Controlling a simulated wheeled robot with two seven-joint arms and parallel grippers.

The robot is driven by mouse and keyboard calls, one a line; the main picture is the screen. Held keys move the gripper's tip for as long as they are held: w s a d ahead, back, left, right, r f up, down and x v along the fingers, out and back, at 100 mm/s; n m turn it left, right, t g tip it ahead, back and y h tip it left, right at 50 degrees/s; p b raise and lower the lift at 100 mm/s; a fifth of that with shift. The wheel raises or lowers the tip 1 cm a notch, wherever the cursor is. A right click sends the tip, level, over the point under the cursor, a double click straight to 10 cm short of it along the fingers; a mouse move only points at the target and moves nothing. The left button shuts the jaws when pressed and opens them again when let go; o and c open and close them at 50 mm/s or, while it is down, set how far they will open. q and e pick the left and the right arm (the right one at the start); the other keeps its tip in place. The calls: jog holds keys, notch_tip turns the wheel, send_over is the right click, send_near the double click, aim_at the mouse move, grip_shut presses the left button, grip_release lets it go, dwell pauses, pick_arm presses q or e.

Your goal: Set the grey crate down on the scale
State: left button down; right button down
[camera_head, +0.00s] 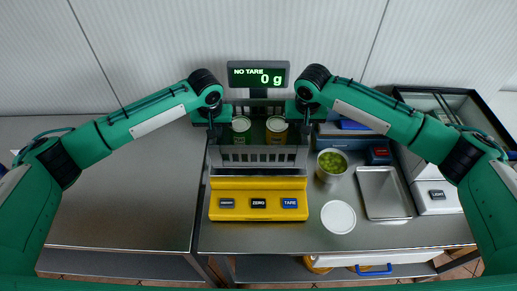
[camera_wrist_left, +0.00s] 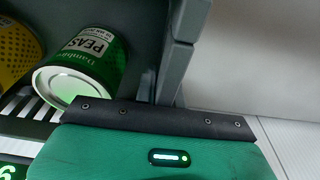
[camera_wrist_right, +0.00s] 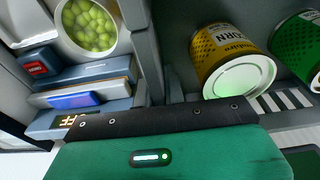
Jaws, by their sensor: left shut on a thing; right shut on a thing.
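The grey crate (camera_head: 258,155) hangs between my two grippers at the yellow scale (camera_head: 258,186). It holds a green peas can (camera_head: 241,131) and a yellow corn can (camera_head: 276,131). My left gripper (camera_head: 212,118) is shut on the crate's left wall, which shows in the left wrist view (camera_wrist_left: 174,70). My right gripper (camera_head: 304,112) is shut on its right wall, which shows in the right wrist view (camera_wrist_right: 146,50). The scale's display (camera_head: 258,75) reads NO TARE, 0 g. The crate hides the scale's plate, and I cannot see the gap below it.
Right of the scale stand a pot of green pieces (camera_head: 331,165), a white round lid (camera_head: 338,216) and an empty metal tray (camera_head: 384,192). A white device (camera_head: 436,196) stands farther right. The steel counter (camera_head: 130,190) on the left is clear.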

pick_arm(q)
jog(key=shift+w+a+f+b, duration=0.1)
jog(key=shift+f+b, duration=0.45)
jog(key=shift+f, duration=0.1)
pick_arm(e)
jog(key=shift+w+d+f, duration=0.1)
jog(key=shift+f, duration=0.6)
pick_arm(q)
jog(key=c, duration=1.5)
grip_release()
jog(key=shift+r, duration=0.1)
pick_arm(e)
jog(key=c, duration=1.5)
grip_release()
jog(key=shift+r, duration=0.1)
pick_arm(q)
jog(key=r, duration=0.3)
jog(key=s+r, duration=0.1)
jog(key=r, duration=0.3)
jog(key=s+r, duration=0.1)
jog(key=r, duration=0.3)
jog(key=shift+r, duration=0.4)
pick_arm(e)
jog(key=shift+r, duration=0.15)
jog(key=r, duration=0.4)
jog(key=s+r, duration=0.1)
jog(key=r, duration=0.2)
jog(key=s+r, duration=0.1)
jog(key=r, duration=0.3)
jog(key=shift+r, duration=0.3)
